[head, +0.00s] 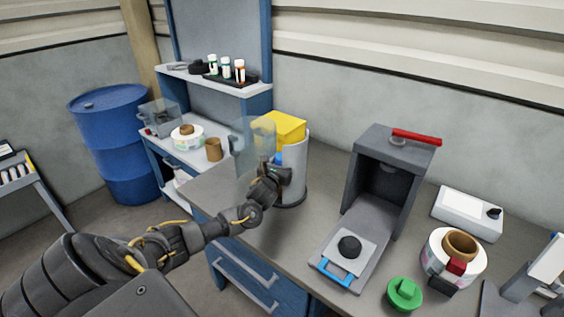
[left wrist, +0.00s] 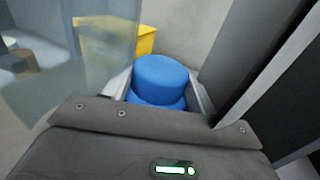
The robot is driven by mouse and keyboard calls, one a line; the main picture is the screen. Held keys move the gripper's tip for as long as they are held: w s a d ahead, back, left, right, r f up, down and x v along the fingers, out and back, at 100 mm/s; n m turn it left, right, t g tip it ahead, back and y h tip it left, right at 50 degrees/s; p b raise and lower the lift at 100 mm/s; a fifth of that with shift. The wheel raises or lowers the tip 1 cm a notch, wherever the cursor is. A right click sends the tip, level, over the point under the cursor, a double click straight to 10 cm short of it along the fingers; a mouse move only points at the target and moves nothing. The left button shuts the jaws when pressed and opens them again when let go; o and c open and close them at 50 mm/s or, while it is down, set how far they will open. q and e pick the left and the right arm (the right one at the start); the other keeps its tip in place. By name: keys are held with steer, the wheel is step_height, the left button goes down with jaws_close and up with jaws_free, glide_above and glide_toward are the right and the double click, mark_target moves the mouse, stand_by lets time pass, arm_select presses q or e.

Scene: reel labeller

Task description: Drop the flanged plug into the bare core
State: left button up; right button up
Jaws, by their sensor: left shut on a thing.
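My left gripper (head: 279,162) is shut on a blue stepped plug (left wrist: 162,78), a round cap above a wider flange. The plug shows only as a small blue patch in the head view, mostly hidden by the gripper. The gripper is in front of a grey cylinder (head: 297,172), beside a clear panel (head: 252,150); I cannot tell if it touches either. A bare brown core (head: 213,149) stands upright at the left, apart from the gripper, on a blue-framed shelf. Its inside is hard to see. My right gripper is not in view.
A yellow block (head: 285,130) stands at the grey cylinder. A labelled reel (head: 186,137) sits left of the bare core. An open dark box (head: 384,170), a green flanged piece (head: 404,294) and another reel (head: 436,264) with a brown core are on the right bench.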

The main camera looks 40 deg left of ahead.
arm_select(q)
steer(key=shift+f, duration=0.45)
steer(key=o, duration=0.8)
steer(key=shift+s+d+r, duration=0.1)
steer(key=shift+s, duration=0.2)
steer(key=shift+p+v, duration=1.1)
steer(key=shift+p, duration=0.05)
steer(key=p+v, duration=0.6)
steer(key=v, duration=0.2)
steer(key=shift+s, duration=0.1)
